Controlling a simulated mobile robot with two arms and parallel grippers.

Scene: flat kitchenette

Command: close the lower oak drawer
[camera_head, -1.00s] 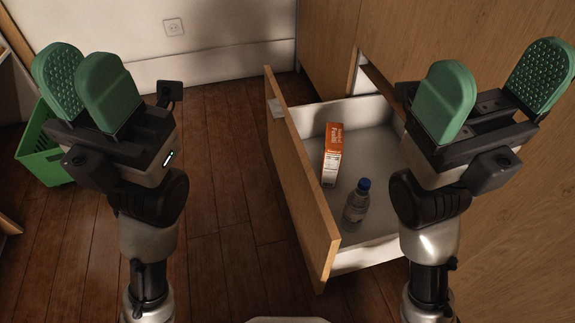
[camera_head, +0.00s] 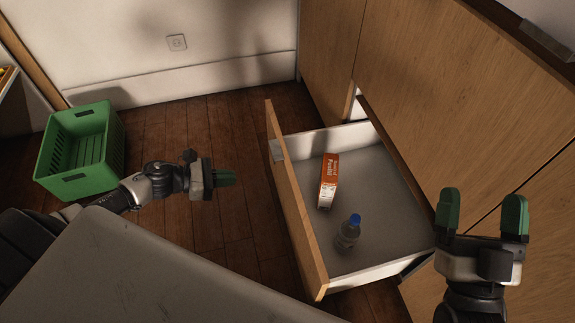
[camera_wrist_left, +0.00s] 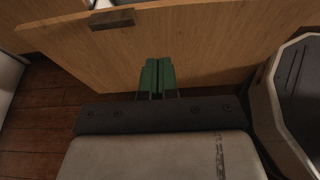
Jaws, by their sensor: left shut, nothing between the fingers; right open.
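The lower oak drawer (camera_head: 295,208) stands pulled out from the oak cabinet. Its white inside holds an orange box (camera_head: 329,180) and a clear bottle with a blue cap (camera_head: 348,234). My left gripper (camera_head: 232,178) is shut and empty, left of the drawer front, with a floor gap between them in the head view. In the left wrist view its green fingers (camera_wrist_left: 157,75) are together and point at the oak front (camera_wrist_left: 205,45), which has a dark handle (camera_wrist_left: 112,18). Whether they touch it I cannot tell. My right gripper (camera_head: 482,210) is open and empty, right of the drawer by the cabinet.
A green crate (camera_head: 80,150) stands on the wooden floor at the left. Oak cabinet fronts (camera_head: 450,100) rise behind and right of the drawer. The floor (camera_head: 225,130) between crate and drawer is clear. A white wall with a socket (camera_head: 177,42) is at the back.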

